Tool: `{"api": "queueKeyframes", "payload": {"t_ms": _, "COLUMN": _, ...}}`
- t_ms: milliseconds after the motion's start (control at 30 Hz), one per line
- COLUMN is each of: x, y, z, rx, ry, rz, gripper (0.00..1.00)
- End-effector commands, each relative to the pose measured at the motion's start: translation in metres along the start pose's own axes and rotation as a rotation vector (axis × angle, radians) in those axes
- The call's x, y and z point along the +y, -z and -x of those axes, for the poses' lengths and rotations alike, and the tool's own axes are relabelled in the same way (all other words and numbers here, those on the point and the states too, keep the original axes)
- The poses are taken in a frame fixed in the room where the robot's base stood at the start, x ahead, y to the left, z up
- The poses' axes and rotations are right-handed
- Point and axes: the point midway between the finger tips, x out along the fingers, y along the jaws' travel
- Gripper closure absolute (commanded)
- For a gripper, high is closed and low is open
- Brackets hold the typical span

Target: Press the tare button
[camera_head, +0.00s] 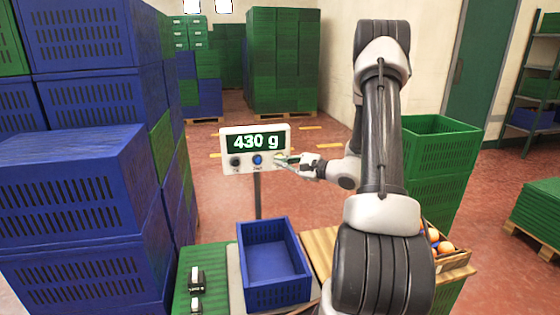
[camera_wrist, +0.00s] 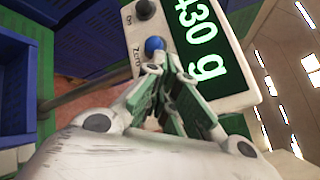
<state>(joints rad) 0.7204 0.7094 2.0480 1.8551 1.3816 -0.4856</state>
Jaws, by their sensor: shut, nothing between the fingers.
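The scale's display box (camera_head: 255,141) stands on a post and reads 430 g. Its face has a black button (camera_head: 235,162) labelled On and a blue button (camera_head: 257,160) labelled Zero. In the wrist view, the black button (camera_wrist: 145,9) and blue button (camera_wrist: 155,45) are clear. My gripper (camera_head: 281,160) is shut and empty at the lower right of the panel, right of the blue button. In the wrist view, its fingertips (camera_wrist: 167,66) lie over the panel beside the blue button. They hide the panel there, so no tare button shows clearly. I cannot tell whether they touch the panel.
An empty blue crate (camera_head: 289,292) stands on the scale platform before the display. Stacked blue crates (camera_head: 70,170) rise at left. Red floor lies open behind the display.

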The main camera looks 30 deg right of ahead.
Motion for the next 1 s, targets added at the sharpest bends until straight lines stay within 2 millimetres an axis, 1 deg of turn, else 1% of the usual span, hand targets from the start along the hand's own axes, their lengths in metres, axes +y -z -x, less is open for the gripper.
{"api": "queueKeyframes", "payload": {"t_ms": 467, "x": 0.0, "y": 0.0, "z": -0.0001, "rx": 0.0, "ry": 0.0, "rz": 0.0, "gripper": 1.0}}
{"api": "queueKeyframes", "payload": {"t_ms": 767, "x": -0.0039, "y": 0.0038, "z": -0.0057, "rx": 0.0, "ry": 0.0, "rz": -0.001, "gripper": 1.0}}
{"api": "queueKeyframes", "payload": {"t_ms": 1000, "x": -0.0043, "y": 0.0041, "z": -0.0059, "rx": 0.0, "ry": 0.0, "rz": -0.001, "gripper": 1.0}}
